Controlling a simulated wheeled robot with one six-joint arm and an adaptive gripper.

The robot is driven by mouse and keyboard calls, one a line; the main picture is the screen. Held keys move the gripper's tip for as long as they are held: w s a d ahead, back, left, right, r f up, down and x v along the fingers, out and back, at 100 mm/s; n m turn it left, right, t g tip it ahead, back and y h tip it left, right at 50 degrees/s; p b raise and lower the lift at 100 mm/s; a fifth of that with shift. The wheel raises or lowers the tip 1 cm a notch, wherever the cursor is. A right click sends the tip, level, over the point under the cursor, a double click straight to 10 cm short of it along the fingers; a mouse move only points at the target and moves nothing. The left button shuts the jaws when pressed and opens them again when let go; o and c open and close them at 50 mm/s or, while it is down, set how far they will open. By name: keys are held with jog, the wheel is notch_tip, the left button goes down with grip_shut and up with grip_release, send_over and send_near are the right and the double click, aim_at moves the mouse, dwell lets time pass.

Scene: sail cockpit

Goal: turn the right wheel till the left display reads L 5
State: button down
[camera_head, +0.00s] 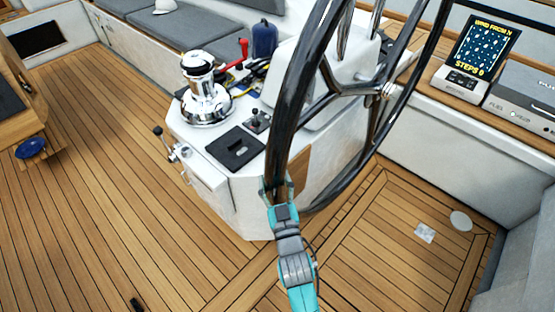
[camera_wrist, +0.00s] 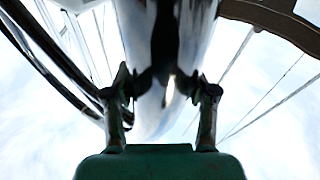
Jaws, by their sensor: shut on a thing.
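The large black steering wheel (camera_head: 291,98) stands in the middle of the head view, its rim running from the top down to the lower centre. My gripper (camera_head: 276,186) is shut on the lower part of the rim. In the wrist view the fingers of my gripper (camera_wrist: 163,90) sit on both sides of the shiny wheel rim (camera_wrist: 165,30). A small display (camera_head: 484,45) with a dark screen stands at the upper right. Its text seems to read "WIND FROM N" and "STEPS 0". A display reading "L" is not visible in these views.
A white console (camera_head: 215,205) with a chrome winch (camera_head: 205,95) and levers stands left of the wheel. A grey instrument box (camera_head: 525,95) sits on the right ledge. Grey cushioned benches (camera_head: 200,35) line the back. The wooden deck (camera_head: 90,180) at left is mostly clear.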

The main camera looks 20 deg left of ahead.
jog(key=w+f+n+y, duration=0.1)
jog(key=f, duration=0.5)
jog(key=w+f+n+y, duration=0.1)
jog(key=f+n, duration=0.1)
jog(key=f, duration=0.4)
jog(key=w+f+n+y, duration=0.1)
jog(key=f, duration=0.6)
jog(key=shift+d+n, duration=0.4)
jog(key=shift+d+f, duration=0.15)
jog(key=shift+f, duration=0.6)
jog(key=shift+s+f, duration=0.1)
jog(key=shift+f, duration=0.05)
jog(key=shift+c, duration=2.1)
grip_release()
jog(key=shift+d, duration=0.1)
jog(key=v, duration=1.2)
